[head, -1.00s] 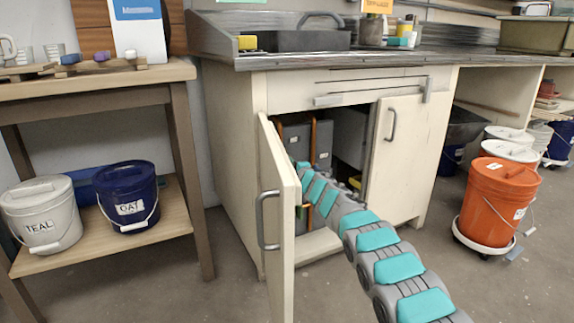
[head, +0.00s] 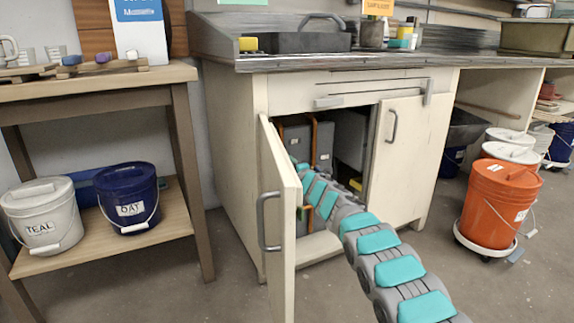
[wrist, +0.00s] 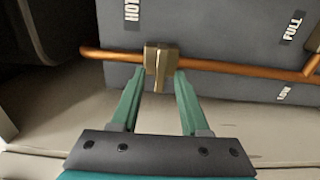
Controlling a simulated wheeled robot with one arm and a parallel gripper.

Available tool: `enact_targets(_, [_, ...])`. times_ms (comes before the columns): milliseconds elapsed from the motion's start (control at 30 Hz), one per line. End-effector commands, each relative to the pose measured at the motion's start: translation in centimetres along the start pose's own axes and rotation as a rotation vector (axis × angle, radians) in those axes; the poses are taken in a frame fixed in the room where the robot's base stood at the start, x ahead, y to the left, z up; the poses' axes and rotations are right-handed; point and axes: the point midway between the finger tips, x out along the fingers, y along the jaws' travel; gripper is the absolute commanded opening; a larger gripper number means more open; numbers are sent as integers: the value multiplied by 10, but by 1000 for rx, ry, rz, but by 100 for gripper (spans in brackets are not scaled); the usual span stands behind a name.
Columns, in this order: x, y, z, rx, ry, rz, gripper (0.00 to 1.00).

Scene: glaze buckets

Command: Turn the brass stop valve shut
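The brass stop valve (wrist: 162,60) sits on a horizontal copper pipe (wrist: 220,66) in the wrist view. A brass ridge on it stands toward the camera, between my fingers. My gripper (wrist: 160,74) is open, with one teal fingertip on each side of the valve. The tips are close to its sides; I cannot tell whether they touch. In the head view my arm reaches into the open sink cabinet (head: 230,165), and the gripper and valve are hidden there.
A grey tank (wrist: 225,28) marked HOT and FULL stands behind the pipe. The open left cabinet door (head: 283,225) stands close beside my arm, and the right door (head: 400,155) is on the other side. An orange bucket (head: 497,205) stands at the right.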

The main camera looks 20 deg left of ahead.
Motion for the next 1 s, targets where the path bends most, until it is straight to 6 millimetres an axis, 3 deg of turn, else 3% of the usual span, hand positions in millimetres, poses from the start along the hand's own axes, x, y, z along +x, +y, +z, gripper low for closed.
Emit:
enact_targets(433, [-6, 1, 3, 0, -3, 3, 46])
enact_targets(1000, [-44, 1, 3, -1, -3, 2, 46])
